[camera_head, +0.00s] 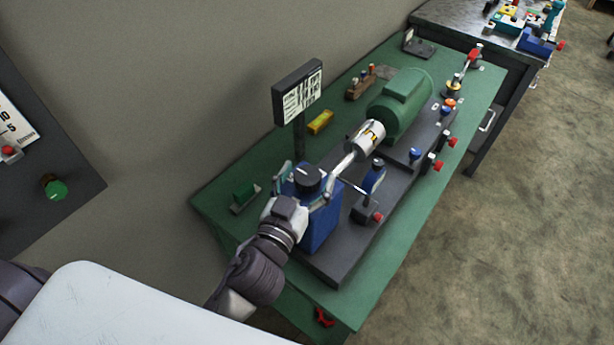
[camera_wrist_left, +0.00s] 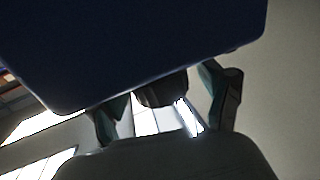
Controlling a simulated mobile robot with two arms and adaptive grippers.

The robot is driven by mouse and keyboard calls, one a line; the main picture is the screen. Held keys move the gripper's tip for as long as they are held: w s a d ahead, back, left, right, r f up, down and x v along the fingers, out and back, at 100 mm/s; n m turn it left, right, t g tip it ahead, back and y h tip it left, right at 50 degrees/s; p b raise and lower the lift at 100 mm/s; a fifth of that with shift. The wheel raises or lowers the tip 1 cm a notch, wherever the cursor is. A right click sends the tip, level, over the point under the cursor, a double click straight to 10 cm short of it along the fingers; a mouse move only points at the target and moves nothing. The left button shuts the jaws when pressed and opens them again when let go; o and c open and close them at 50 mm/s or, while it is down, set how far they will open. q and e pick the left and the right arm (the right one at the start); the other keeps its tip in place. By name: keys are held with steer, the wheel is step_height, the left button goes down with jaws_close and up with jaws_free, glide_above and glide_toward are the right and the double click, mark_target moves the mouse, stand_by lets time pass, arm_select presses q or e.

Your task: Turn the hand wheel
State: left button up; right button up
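A black round knob (camera_head: 308,177) with a pale mark sits on top of a blue box-shaped unit (camera_head: 322,226) at the near end of the machine. It looks like the hand wheel. My left gripper (camera_head: 309,187) is at the top of this unit, with its fingers spread on either side of the knob. In the left wrist view, the dark knob (camera_wrist_left: 163,90) shows between the two fingers (camera_wrist_left: 164,108), with gaps on both sides. The blue unit (camera_wrist_left: 140,45) fills the top of that view. My right gripper is not in view.
A sign (camera_head: 297,92) on a post stands behind the blue unit. A silver coupling (camera_head: 367,137) and green motor (camera_head: 400,105) lie farther along the green table (camera_head: 455,140). Floor at right is clear.

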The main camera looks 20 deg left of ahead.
arm_select(q)
steer(key=shift+s, duration=0.1)
steer(key=shift+s+f, duration=0.1)
steer(key=shift+s, duration=0.15)
steer(key=s+a, duration=0.1)
steer(key=s, duration=1)
steer(key=shift+s, duration=0.15)
